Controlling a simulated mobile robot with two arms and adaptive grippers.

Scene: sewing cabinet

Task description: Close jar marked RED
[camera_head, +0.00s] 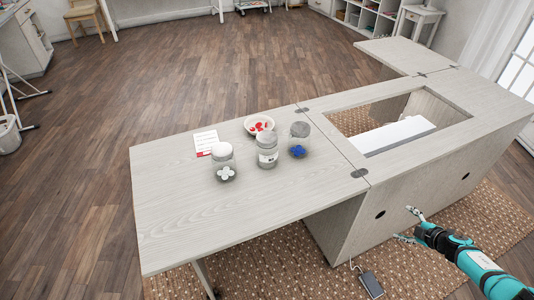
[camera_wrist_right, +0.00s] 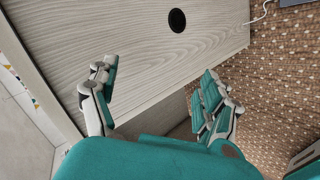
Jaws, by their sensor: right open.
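Three jars stand upright on the left leaf of the wooden cabinet (camera_head: 240,215). The left jar (camera_head: 222,165) has a pale lid and white pieces showing in it. The middle jar (camera_head: 267,152) has a grey lid and a label whose words I cannot read. The right jar (camera_head: 299,142) has a dark grey lid and blue pieces. My right gripper (camera_head: 407,223) is open and empty beside the cabinet's front panel, well away from the jars. It also shows in the right wrist view (camera_wrist_right: 158,95). My left gripper is out of view.
A white card (camera_head: 206,142) with a red edge lies behind the left jar. The cabinet top has a rectangular opening with a white block (camera_head: 402,131) in it. A pedal (camera_head: 370,284) with a cable lies on the brown rug (camera_head: 300,265). The leaf's front half is clear.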

